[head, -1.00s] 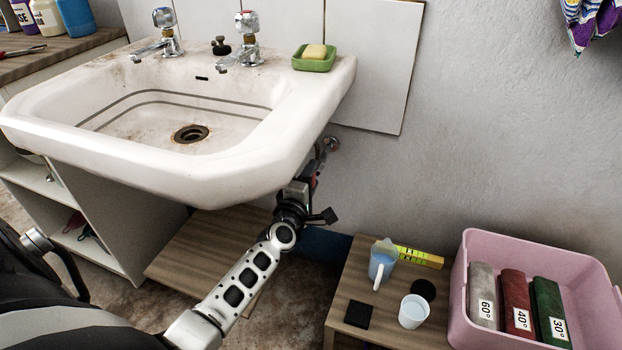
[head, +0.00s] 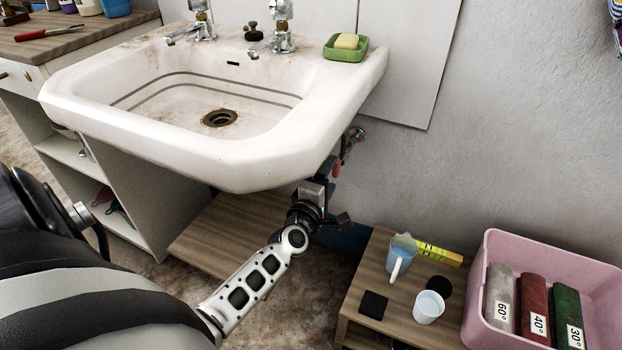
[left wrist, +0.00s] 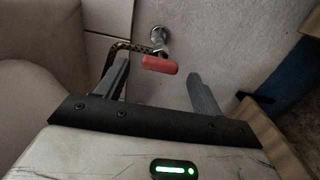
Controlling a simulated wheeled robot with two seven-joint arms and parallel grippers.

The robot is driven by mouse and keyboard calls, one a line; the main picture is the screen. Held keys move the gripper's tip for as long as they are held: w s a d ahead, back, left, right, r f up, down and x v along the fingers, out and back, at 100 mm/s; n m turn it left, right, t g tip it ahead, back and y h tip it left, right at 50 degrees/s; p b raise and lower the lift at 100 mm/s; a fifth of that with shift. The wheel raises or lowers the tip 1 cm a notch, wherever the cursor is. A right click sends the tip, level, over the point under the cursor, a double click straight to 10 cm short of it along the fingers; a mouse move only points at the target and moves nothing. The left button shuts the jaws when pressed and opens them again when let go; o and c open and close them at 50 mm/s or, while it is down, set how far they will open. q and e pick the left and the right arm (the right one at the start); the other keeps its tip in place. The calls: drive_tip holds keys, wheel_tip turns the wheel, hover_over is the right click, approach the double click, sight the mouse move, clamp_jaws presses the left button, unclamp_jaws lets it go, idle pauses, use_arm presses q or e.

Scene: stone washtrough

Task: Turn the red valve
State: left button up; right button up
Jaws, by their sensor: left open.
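The red valve (left wrist: 159,64) has a short red lever handle on a metal fitting at the wall. In the left wrist view it lies beyond my left gripper (left wrist: 159,85), roughly level with the gap between the fingertips and nearer the left finger. The fingers are apart and nothing is held between them. In the head view a small part of the red valve (head: 337,167) shows under the sink's right edge, just above my left gripper (head: 326,183). The fingertips are mostly hidden there. My right gripper is not in view.
The white sink (head: 270,150) overhangs my left arm. A braided hose (left wrist: 125,47) runs beside the valve. A low wooden table (head: 385,335) at right holds a jug (head: 401,255), a cup (head: 428,307) and a black square. A pink bin (head: 478,300) stands beside it.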

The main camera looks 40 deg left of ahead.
use_arm(q)
drive_tip(key=p+v, duration=0.1)
drive_tip(key=v, duration=1.1)
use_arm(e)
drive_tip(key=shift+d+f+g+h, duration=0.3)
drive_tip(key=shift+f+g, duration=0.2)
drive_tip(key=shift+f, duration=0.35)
use_arm(q)
drive_tip(key=s+d+r+m+g+h+p, duration=0.3)
drive_tip(key=d+r+m+p, duration=0.4)
drive_tip(key=m+p, duration=0.3)
drive_tip(key=s+d+r+m+g+h+p, duration=0.3)
drive_tip(key=s+d+r+m+p, duration=0.4)
drive_tip(key=m, duration=0.6)
drive_tip(key=d+r+h+p, duration=0.1)
drive_tip(key=d+p, duration=0.1)
drive_tip(key=d, duration=0.1)
drive_tip(key=shift+r+g+h+p, duration=0.2)
drive_tip(key=shift+g+h+p, duration=0.2)
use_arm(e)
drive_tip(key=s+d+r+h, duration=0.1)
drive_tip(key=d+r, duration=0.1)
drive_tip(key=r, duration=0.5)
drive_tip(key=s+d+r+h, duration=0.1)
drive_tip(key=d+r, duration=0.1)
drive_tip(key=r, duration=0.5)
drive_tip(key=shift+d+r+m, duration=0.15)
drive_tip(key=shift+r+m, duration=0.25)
use_arm(q)
drive_tip(key=shift+a, duration=0.1)
